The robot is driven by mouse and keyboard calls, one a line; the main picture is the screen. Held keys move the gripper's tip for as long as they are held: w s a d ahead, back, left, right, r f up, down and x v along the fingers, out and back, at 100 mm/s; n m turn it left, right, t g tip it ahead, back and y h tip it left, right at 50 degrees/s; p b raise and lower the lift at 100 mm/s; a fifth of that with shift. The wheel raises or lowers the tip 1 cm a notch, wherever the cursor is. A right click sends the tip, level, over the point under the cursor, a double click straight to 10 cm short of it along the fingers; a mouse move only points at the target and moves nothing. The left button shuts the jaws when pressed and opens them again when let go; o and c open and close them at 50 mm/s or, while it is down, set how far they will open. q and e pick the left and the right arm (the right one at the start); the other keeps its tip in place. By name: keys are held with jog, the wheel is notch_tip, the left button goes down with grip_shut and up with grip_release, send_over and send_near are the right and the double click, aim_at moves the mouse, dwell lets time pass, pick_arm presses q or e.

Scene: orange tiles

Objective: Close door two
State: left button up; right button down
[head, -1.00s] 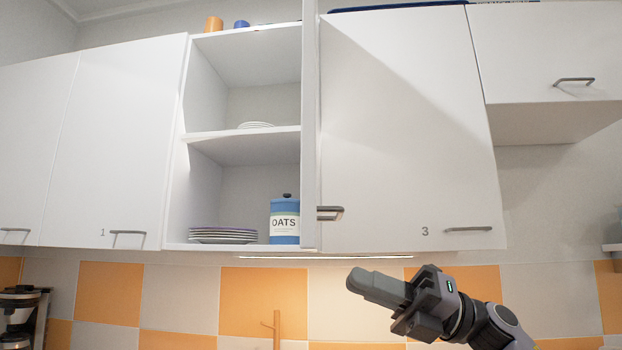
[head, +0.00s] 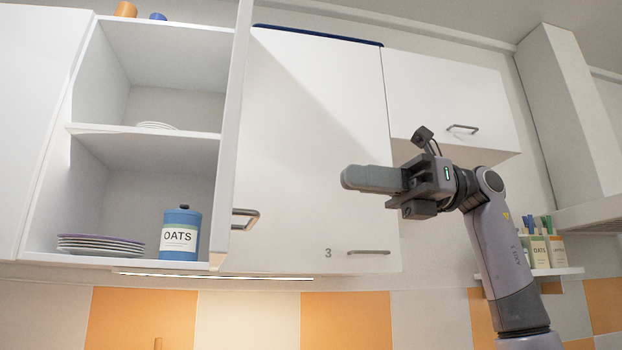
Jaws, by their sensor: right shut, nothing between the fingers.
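Door two (head: 233,135) is open and seen nearly edge-on, standing out from the right side of the open cupboard (head: 150,80). Its grey handle (head: 245,218) sticks out to the right near its lower end. No number shows on it from here. My right gripper (head: 345,178) is shut and empty, fingers pointing left, in front of the door marked 3 (head: 315,150). It is to the right of the open door and a little above its handle, apart from it in the picture. My left gripper is not in view.
The cupboard holds stacked plates (head: 100,246), small plates (head: 156,126) and a blue oats canister (head: 180,235). A small shelf (head: 560,271) with packets stands at right, below the range hood (head: 580,130). An upper cabinet (head: 450,105) is behind my right arm.

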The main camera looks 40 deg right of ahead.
jog(key=x, duration=1.3)
jog(key=shift+a, duration=0.2)
